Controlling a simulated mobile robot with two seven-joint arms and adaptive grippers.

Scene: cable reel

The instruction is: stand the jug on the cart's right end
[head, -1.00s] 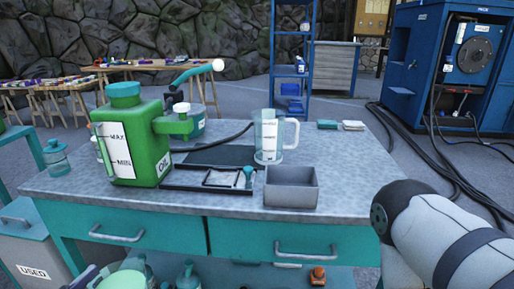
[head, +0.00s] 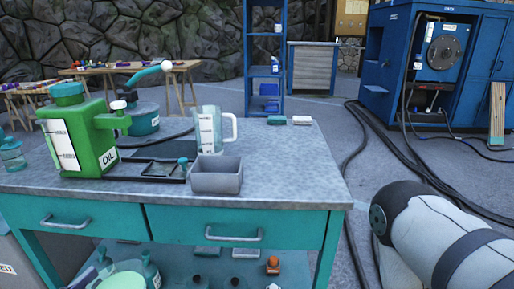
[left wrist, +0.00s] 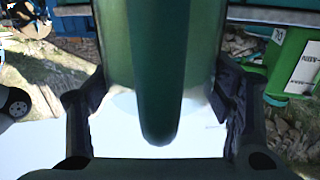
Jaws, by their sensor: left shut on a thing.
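In the left wrist view, my left gripper (left wrist: 160,120) is shut on a dark green jug (left wrist: 118,45), with its handle running down between the two fingers. The rest of this jug is out of frame, and neither it nor my left gripper shows in the head view. The cart (head: 290,185) is a grey-topped bench with teal drawers. Its right end is bare near the front corner. A clear measuring jug (head: 208,130) with a white handle stands upright on it. My right gripper is out of view.
A green oil can (head: 85,135) stands at the cart's left, also in the left wrist view (left wrist: 290,65). A grey open box (head: 216,177) and a black tray (head: 150,168) sit mid-top. Small teal (head: 276,120) and white blocks lie at the back edge. Cables run over the floor at right.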

